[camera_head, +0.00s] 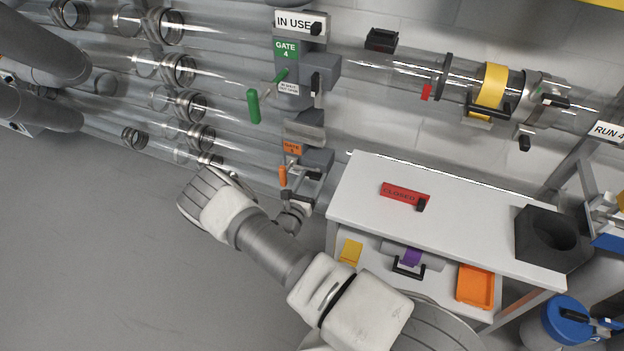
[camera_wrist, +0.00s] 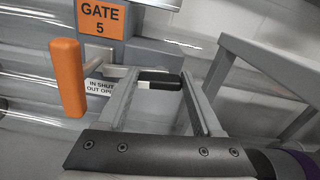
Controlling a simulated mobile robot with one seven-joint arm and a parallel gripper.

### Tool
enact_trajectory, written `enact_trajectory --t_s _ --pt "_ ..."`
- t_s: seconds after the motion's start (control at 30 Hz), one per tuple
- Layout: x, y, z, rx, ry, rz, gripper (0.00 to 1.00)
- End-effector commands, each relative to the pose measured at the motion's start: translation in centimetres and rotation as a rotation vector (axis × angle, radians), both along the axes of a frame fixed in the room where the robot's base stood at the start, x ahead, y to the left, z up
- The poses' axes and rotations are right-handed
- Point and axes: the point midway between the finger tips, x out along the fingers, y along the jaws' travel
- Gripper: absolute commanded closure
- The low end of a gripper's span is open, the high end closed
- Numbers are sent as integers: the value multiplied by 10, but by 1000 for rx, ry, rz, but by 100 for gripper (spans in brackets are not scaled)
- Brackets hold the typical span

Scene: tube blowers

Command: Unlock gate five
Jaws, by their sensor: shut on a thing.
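Gate five has an orange label reading GATE 5 (camera_wrist: 101,17), mounted on a grey housing (camera_head: 318,160) in the head view. Its orange handle (camera_wrist: 67,78) hangs upright to the left of my gripper in the wrist view; the handle also shows in the head view (camera_head: 283,176). My gripper (camera_wrist: 160,80) is at the gate's right side, its two grey fingers on either side of a small black lock piece (camera_wrist: 158,77) and shut on it. A white sign (camera_wrist: 100,87) about in and out sits behind the fingers, partly hidden.
Gate 4 (camera_head: 286,50), with a green handle (camera_head: 253,106) and an IN USE tag (camera_head: 297,23), is above. A white cart (camera_head: 470,220) with a red CLOSED tag (camera_head: 403,194) stands at the right. Clear tubes run across the wall. Floor at left is clear.

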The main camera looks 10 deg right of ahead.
Motion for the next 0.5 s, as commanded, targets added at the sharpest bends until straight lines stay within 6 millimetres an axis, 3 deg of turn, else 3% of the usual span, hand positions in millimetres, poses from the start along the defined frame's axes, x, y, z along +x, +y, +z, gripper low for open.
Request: enact_trajectory --t_s 0.5 --pt "0 2 -2 -385 259 2 100"
